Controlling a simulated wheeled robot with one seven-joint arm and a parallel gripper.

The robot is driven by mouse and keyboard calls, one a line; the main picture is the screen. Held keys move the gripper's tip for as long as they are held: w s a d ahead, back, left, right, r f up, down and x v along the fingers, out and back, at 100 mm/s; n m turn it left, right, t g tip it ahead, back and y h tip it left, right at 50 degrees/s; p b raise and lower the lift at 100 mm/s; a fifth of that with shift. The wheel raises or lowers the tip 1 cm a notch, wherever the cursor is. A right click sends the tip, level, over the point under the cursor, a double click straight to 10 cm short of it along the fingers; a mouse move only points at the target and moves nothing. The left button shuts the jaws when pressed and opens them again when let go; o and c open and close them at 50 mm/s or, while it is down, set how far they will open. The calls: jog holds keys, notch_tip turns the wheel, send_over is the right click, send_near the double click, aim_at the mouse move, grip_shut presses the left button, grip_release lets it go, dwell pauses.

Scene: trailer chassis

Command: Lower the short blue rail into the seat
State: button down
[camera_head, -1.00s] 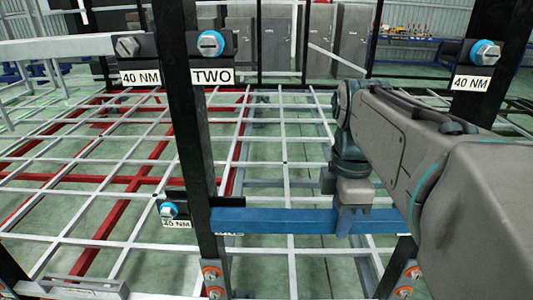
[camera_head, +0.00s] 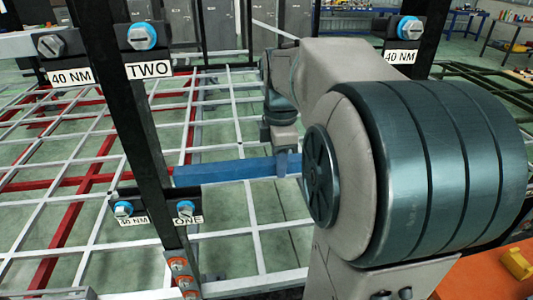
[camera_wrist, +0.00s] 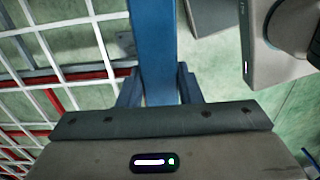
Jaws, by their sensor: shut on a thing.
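The short blue rail (camera_head: 235,170) is held roughly level in the head view. Its left end is beside the leaning black post, above the bracket (camera_head: 155,199) with blue-headed bolts and the label ONE. My gripper (camera_head: 288,160) is shut on the rail towards its right end, partly hidden behind my arm. In the wrist view the rail (camera_wrist: 154,45) runs up between the two fingers of my gripper (camera_wrist: 160,90). A clear gap shows between rail and bracket in the head view. Whether that bracket is the seat, and where the rail's right end lies, I cannot tell.
The black post (camera_head: 125,110) carries a higher bracket labelled TWO (camera_head: 148,71). Another post with a 40 NM label (camera_head: 400,57) stands at the right. A white and red grid frame (camera_head: 80,150) spreads behind. An orange surface (camera_head: 480,277) lies at the lower right.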

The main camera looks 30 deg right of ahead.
notch_tip(320, 180, down, 7)
jog(key=w+b, duration=0.1)
jog(key=b, duration=0.3)
jog(key=shift+w+d+b, duration=0.25)
jog(key=shift+b, duration=0.05)
jog(key=shift+f, duration=0.25)
dwell(0.6)
jog(key=c, duration=0.9)
grip_release()
jog(key=shift+c, duration=0.2)
